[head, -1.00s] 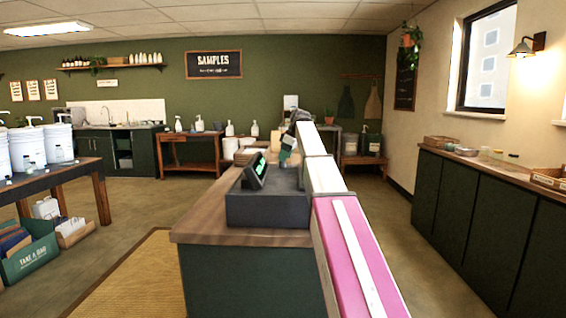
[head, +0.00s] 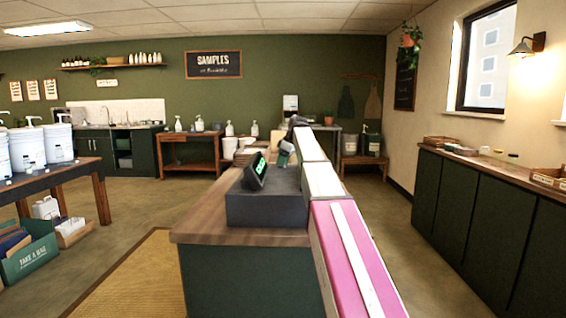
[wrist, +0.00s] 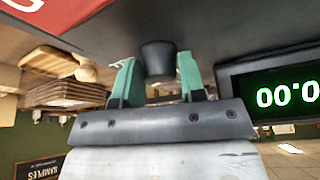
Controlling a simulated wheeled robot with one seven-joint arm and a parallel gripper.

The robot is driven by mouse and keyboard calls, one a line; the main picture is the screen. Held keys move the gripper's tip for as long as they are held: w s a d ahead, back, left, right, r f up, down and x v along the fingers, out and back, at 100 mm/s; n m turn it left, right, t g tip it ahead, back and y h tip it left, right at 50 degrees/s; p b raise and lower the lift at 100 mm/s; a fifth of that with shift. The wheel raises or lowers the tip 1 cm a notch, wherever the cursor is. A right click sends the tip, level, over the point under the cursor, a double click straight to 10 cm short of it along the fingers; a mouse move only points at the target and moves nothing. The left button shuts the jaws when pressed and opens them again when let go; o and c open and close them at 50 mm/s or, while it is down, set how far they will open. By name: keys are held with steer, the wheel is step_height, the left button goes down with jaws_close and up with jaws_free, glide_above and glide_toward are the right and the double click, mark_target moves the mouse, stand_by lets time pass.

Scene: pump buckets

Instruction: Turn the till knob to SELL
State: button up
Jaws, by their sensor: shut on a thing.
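The till (head: 265,208) is a dark box on the wooden-topped counter, with a green-lit display (head: 256,172) on top. The till knob (wrist: 158,58) is a dark round knob between my green fingers. My gripper (wrist: 158,80) is shut on it. In the head view my gripper (head: 283,158) is small, just behind the display, and the knob is hidden. No SELL marking is readable.
The wooden counter top (head: 205,228) is bare left of the till. A table with white pump buckets (head: 27,148) stands at the left. A low dark cabinet (head: 480,215) runs along the right wall. Open floor lies on both sides of the counter.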

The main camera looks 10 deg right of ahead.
steer(key=shift+m, duration=0.3)
steer(key=shift+s+m+t+h, duration=0.1)
steer(key=shift+m+t+h, duration=0.3)
steer(key=shift+m, duration=0.8)
steer(key=shift+m+t+h, duration=0.3)
steer(key=shift+m+t, duration=0.1)
steer(key=shift+m, duration=0.8)
steer(key=o, duration=0.9)
steer(key=shift+c, duration=0.2)
steer(key=v, duration=1)
steer(key=shift+r, duration=0.4)
